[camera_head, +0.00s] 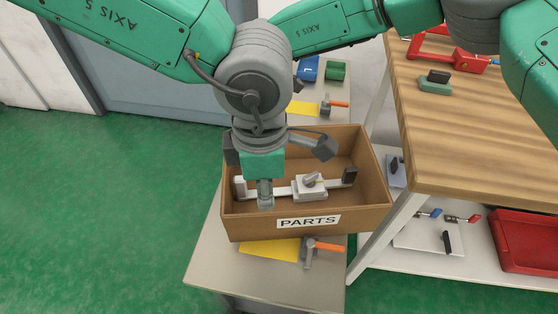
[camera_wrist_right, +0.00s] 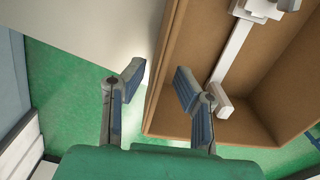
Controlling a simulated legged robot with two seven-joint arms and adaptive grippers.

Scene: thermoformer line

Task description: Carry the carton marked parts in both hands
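The carton (camera_head: 361,211), an open brown box with a PARTS label on its front wall, sits on a grey table. A clamp-like white and grey tool (camera_head: 310,185) lies inside it. My left gripper (camera_head: 265,200) points down over the carton's left half, close to the front rim. It is seen edge-on, so its finger gap is hidden. In the right wrist view, my right gripper (camera_wrist_right: 160,88) is open, with a long wall of the carton (camera_wrist_right: 262,95) between its two separated fingers. In the head view, that gripper is hidden behind my left wrist.
A yellow sheet (camera_head: 268,250) and an orange-handled tool (camera_head: 320,246) lie before the carton. A wooden-topped bench (camera_head: 470,130) stands close on the right, with a red tray (camera_head: 525,242) below. Green floor is clear at left.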

